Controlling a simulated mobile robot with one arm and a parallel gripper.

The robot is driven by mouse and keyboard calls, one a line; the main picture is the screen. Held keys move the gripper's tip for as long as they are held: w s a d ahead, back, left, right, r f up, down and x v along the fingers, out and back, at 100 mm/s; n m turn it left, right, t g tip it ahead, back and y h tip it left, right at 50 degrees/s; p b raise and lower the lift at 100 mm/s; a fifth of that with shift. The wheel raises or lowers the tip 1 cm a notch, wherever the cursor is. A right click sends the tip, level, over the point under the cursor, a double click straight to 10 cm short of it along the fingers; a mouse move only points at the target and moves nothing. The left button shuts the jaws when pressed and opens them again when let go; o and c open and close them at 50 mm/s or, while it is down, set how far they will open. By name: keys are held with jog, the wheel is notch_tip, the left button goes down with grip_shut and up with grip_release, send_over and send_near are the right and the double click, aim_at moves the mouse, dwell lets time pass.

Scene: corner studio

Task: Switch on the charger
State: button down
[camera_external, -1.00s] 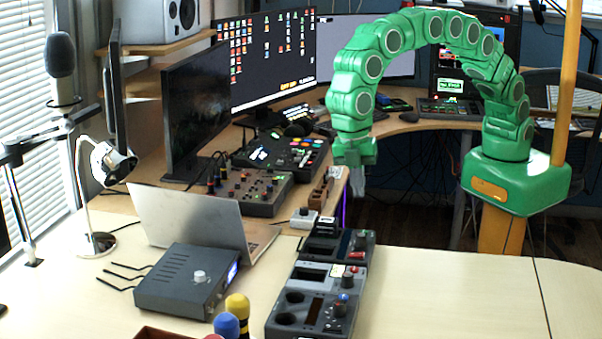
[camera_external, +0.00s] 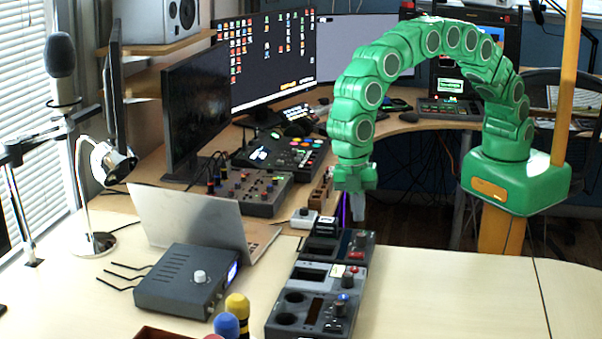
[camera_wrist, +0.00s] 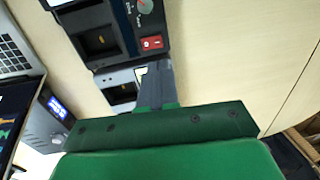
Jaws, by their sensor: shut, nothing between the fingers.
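The charger (camera_external: 342,248) is a dark unit with empty bays, at the far end of a row of devices on the pale desk. Its small red part (camera_external: 361,233) shows at its right side. In the wrist view the dark charger (camera_wrist: 125,22) has a red rocker switch (camera_wrist: 152,42) and a knob; whether the switch is on cannot be told.
A larger grey device (camera_external: 312,308) with round bays stands in front of the charger. A laptop (camera_external: 190,220) and a grey box with a blue display (camera_external: 185,282) stand to the left. The desk to the right (camera_external: 450,290) is clear.

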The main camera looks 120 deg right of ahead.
aim_at(362, 253)
jog(key=f, duration=0.9)
jog(key=shift+s+a, duration=0.4)
jog(key=shift+f, duration=0.1)
jog(key=shift+w+d+r, duration=0.25)
jog(key=shift+w+d, duration=0.25)
jog(key=shift+d, duration=0.05)
jog(key=shift+r, duration=0.1)
